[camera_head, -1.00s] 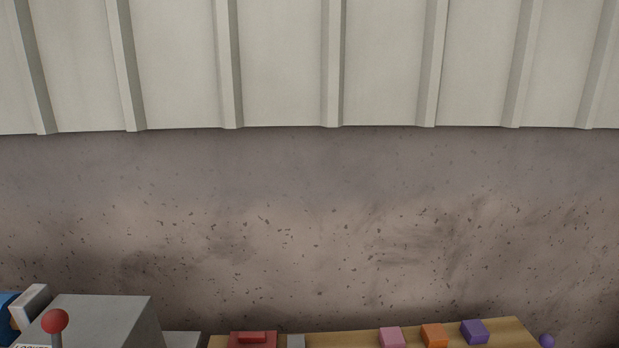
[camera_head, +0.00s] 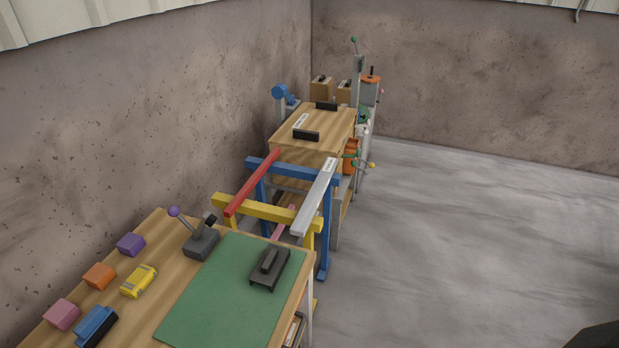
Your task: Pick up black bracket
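A black bracket-like piece (camera_head: 270,268), a flat base with a raised block, lies on the green mat (camera_head: 212,300) of the near wooden table. Two small black bar-shaped pieces, one nearer (camera_head: 305,135) and one farther (camera_head: 326,105), are on the far wooden table (camera_head: 325,122). I cannot tell which of these is the black bracket. Neither of my grippers shows. A dark shape at the bottom right corner is cut off, and I cannot tell what it is.
The near table (camera_head: 150,225) also holds a purple-knobbed lever (camera_head: 201,242), a yellow toy car (camera_head: 139,281) and several coloured blocks. Blue (camera_head: 325,235) and yellow (camera_head: 265,210) trestles with red and grey bars stand between the tables. The floor (camera_head: 460,250) at right is clear.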

